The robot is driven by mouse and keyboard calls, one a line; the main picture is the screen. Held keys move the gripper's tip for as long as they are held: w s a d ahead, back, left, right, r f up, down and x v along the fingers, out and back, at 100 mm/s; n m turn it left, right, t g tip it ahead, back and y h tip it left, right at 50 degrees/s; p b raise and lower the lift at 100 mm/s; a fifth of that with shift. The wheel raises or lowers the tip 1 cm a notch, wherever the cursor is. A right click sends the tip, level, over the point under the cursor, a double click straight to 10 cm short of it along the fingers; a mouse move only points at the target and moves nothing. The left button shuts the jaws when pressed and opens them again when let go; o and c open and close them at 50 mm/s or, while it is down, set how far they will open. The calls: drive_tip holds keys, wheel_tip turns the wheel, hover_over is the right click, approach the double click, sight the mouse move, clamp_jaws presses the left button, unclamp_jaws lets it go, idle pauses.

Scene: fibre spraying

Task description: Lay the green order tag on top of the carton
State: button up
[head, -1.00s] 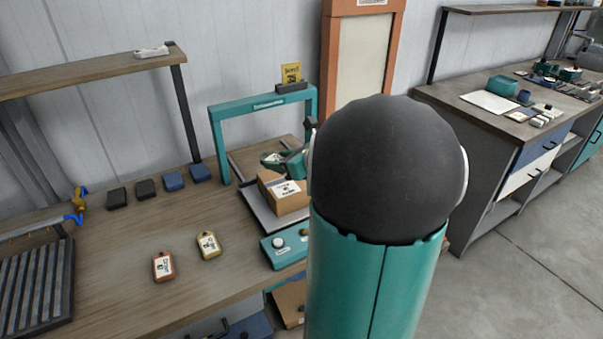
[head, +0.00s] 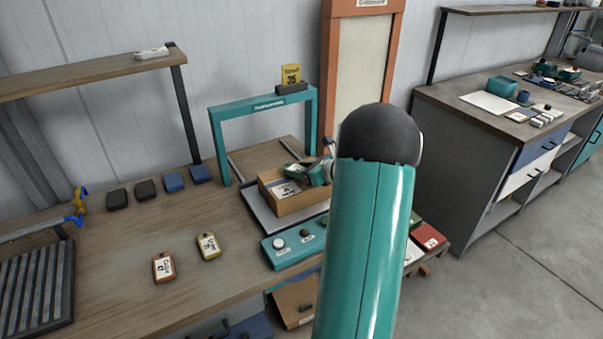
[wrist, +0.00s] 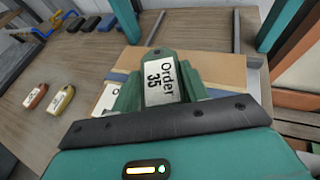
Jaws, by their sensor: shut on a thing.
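The green order tag (wrist: 160,78), with a white label reading "Order 35", is held between the fingers of my gripper (wrist: 160,100) in the wrist view. The brown carton (head: 300,203) stands on the grey tray-like platform by the teal frame. It also shows behind the tag in the wrist view (wrist: 220,68), with a white label partly covered by my gripper. In the head view my gripper (head: 307,172) is over the carton's back right part. I cannot tell whether the tag touches the carton. My arm hides the area to the right.
A teal arch (head: 262,103) stands behind the carton and a teal button panel (head: 293,247) in front. An orange tag (head: 163,266) and a yellow tag (head: 208,246) lie on the bench. A red item (head: 429,238) lies right of my arm. The left bench is mostly clear.

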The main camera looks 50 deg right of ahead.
drive_tip(key=shift+f, duration=0.6)
drive_tip(key=shift+f, duration=0.15)
drive_tip(key=o, duration=1)
drive_tip(key=shift+c, duration=0.2)
